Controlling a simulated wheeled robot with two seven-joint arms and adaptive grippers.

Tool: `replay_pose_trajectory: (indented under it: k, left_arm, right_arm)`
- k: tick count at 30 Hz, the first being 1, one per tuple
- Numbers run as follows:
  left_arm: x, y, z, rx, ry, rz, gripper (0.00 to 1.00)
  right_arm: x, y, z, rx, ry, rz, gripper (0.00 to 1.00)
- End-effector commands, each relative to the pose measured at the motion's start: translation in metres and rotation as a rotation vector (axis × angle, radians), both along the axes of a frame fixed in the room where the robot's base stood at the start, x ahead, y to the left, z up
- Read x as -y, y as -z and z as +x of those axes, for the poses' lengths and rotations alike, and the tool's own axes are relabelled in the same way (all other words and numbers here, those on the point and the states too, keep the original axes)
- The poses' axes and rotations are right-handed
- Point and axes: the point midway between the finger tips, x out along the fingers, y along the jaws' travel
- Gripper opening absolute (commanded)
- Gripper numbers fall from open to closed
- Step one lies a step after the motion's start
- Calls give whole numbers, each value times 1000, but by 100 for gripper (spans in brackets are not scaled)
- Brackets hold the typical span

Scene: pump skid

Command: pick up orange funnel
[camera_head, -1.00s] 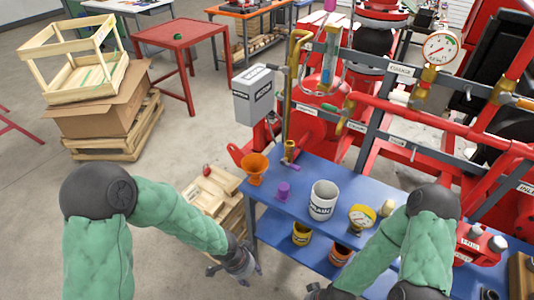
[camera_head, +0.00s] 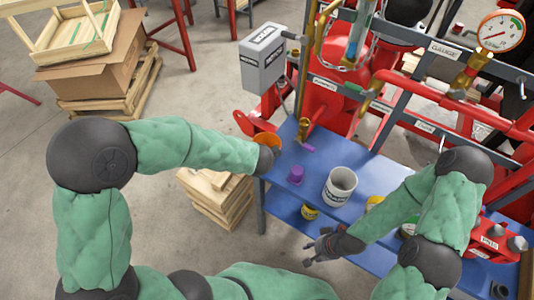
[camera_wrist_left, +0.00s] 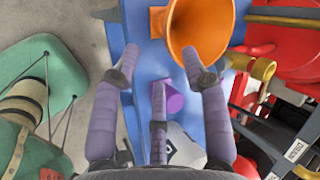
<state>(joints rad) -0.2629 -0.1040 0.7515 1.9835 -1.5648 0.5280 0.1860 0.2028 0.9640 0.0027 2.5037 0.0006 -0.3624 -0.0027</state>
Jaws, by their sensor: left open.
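The orange funnel (camera_head: 266,140) is at the blue bench's left corner in the head view, partly covered by my left wrist. In the left wrist view the funnel (camera_wrist_left: 200,28) shows its wide mouth at the top, just beyond my left gripper (camera_wrist_left: 163,68). That gripper is open and empty, its purple fingers spread, the right fingertip nearest the funnel's rim. Its fingers are hidden in the head view. My right gripper (camera_head: 309,248) hangs in front of the bench, its small fingers apart, with nothing seen between them.
A purple piece (camera_head: 295,174) and a white labelled mug (camera_head: 340,186) stand on the blue bench (camera_head: 312,200). Red and brass piping with a gauge (camera_head: 500,32) rises behind. A grey box (camera_head: 262,58) stands left of the pipes. Wooden pallets (camera_head: 218,200) are on the floor.

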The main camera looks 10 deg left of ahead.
Motion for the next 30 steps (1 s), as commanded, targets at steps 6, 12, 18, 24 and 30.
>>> replay_pose_trajectory:
  k: [6,12,18,24,30]
  left_arm:
    - [-1,11,8,0,-2,-1,45]
    - [0,28,24,-3,-1,-1,45]
    - [-2,46,38,-2,-2,-1,45]
    - [-2,49,42,0,-1,-2,45]
    - [-2,49,41,0,-1,-2,22]
  right_arm:
    - [0,4,0,1,0,0,40]
    - [0,8,0,1,0,0,40]
    - [0,14,0,1,0,0,40]
    - [0,14,0,1,0,0,40]
    - [0,14,1,1,0,0,40]
